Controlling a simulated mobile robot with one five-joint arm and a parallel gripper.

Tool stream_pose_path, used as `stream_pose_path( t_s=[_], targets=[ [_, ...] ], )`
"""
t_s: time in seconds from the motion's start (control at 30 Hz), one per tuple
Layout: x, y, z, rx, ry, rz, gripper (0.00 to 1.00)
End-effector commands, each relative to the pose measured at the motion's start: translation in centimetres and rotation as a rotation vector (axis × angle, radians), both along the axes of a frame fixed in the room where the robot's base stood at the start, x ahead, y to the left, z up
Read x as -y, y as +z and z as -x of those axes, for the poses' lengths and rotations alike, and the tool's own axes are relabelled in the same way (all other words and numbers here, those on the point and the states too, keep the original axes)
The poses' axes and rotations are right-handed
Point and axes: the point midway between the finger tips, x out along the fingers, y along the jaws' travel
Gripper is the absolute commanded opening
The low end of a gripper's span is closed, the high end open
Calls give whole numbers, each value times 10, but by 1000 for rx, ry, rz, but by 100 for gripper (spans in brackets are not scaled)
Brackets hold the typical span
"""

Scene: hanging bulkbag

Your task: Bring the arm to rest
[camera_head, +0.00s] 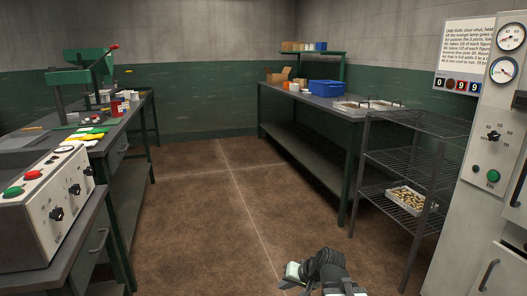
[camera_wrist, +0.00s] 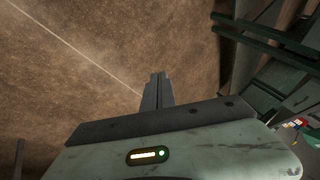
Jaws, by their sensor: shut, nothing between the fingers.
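My gripper (camera_wrist: 157,92) shows in the wrist view with its two fingers pressed together. Nothing is between them. Brown floor (camera_wrist: 90,60) fills most of that view behind the fingers. In the head view my arm is folded low at the bottom centre-right, over open floor. My gripper (camera_head: 292,272) is at its left side, where the fingers are too small to make out. It appears apart from the benches and the rack.
A wire rack (camera_head: 415,165) with a tray of small brass-coloured parts (camera_head: 410,199) stands to the right, beside a grey cabinet (camera_head: 470,215). A green-legged bench (camera_head: 310,112) stands behind. A control box (camera_head: 45,205) and a workbench (camera_head: 125,125) line the left. The middle floor is clear.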

Motion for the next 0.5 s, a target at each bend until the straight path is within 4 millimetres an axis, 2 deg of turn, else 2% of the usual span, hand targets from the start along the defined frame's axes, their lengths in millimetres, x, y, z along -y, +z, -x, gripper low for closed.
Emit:
stream_pose_path(
  t_s=[0.07, 0.13, 0.3, 0.33, 0.4, 0.5],
  targets=[
    [11, -18, 24, -88, 57, 143, 0],
    [37, -33, 43, -172, 76, 264, 0],
    [98, -46, 94, -393, 85, 510, 0],
    [98, -36, 101, -423, 84, 508, 0],
    [97, -6, 98, -413, 85, 503, 0],
    [97, 23, 98, -412, 85, 502, 0]
  ],
)
